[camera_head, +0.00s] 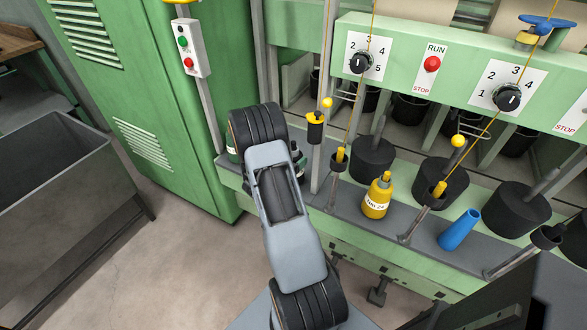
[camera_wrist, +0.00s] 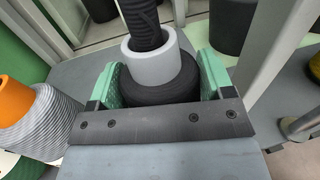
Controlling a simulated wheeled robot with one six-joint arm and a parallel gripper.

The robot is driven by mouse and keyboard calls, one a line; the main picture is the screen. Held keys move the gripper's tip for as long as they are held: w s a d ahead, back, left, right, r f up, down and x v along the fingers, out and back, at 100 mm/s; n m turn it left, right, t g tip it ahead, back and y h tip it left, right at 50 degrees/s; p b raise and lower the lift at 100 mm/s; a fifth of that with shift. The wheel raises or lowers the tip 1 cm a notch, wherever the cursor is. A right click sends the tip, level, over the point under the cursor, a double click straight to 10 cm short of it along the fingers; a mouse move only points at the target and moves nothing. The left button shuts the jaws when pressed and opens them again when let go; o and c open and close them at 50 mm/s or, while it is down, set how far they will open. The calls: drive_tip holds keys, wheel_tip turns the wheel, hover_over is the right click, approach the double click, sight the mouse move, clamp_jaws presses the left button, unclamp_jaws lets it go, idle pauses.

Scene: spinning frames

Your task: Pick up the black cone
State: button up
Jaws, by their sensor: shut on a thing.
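My gripper (camera_wrist: 159,82) shows in the wrist view, its two green-padded fingers on either side of a round black body, the black cone (camera_wrist: 152,92). The jaws are shut on it. A light grey collar (camera_wrist: 163,65) sits above the black body, and a black ribbed piece (camera_wrist: 142,20) rises from the collar. I cannot tell whether this ribbed piece belongs to the cone. The cone's lower part is hidden by the gripper's dark crossbar. In the head view my arm hides the gripper and the cone.
Beside the gripper stands a grey ribbed cone with an orange tip (camera_wrist: 14,98). On the machine ledge are a yellow bottle (camera_head: 377,199), a blue cone (camera_head: 459,230) and several black bobbins (camera_head: 372,160). A green cabinet (camera_head: 150,100) and grey bin (camera_head: 60,185) are at left.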

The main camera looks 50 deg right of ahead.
sight(293, 142)
drive_tip(key=c, duration=0.3)
drive_tip(key=shift+r, duration=0.1)
drive_tip(key=shift+c, duration=0.2)
wheel_tip(293, 142, up, 10)
drive_tip(key=shift+p, duration=0.4)
drive_tip(key=shift+w, duration=0.1)
